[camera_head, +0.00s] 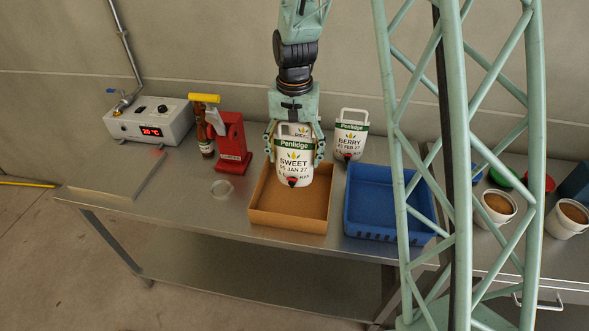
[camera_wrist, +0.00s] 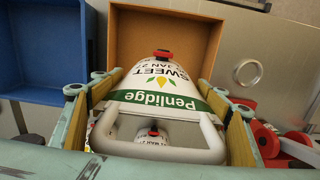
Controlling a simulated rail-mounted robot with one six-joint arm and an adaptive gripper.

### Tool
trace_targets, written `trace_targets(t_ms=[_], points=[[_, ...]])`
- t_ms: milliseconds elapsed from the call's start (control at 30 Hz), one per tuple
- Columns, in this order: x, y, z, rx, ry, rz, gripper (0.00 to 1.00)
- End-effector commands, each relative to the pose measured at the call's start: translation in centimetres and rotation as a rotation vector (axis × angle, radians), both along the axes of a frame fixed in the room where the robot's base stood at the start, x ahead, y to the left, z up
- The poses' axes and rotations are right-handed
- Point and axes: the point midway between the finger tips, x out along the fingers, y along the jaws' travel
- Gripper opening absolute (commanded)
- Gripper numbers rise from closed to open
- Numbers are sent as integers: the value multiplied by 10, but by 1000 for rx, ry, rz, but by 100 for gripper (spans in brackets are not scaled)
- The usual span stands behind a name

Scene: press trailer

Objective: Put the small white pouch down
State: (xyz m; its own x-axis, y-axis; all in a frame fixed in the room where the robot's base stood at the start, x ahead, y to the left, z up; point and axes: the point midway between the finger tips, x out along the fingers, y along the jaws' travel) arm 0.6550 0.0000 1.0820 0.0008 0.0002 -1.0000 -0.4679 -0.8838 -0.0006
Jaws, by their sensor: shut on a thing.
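A white pouch labelled Penlidge SWEET (camera_head: 295,165), with a green band, a loop handle and a red cap, hangs upright in my gripper (camera_head: 294,160). My gripper's fingers are shut on its two sides. In the wrist view the pouch (camera_wrist: 160,85) sits between the finger pads, red cap toward the brown tray (camera_wrist: 165,22). In the head view it is over the back part of this shallow tray (camera_head: 288,222); I cannot tell whether its base touches the tray. A second white pouch, labelled BERRY (camera_head: 350,138), stands behind the blue crate.
The blue crate (camera_head: 390,233) is right of the tray. A red stand (camera_head: 232,142), a brown bottle (camera_head: 204,135) and a clear ring (camera_head: 222,188) are to the left, near a white heater box (camera_head: 150,120). Another white pouch (camera_wrist: 153,132) shows through the handle. My lattice column hides some right-hand items.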

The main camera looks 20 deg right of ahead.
Motion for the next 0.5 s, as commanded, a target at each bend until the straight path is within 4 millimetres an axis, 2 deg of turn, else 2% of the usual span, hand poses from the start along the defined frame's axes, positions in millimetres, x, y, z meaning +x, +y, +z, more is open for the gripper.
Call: trace_targets(t_ms=[500], points=[[0,0,-47,0,0,0,40]])
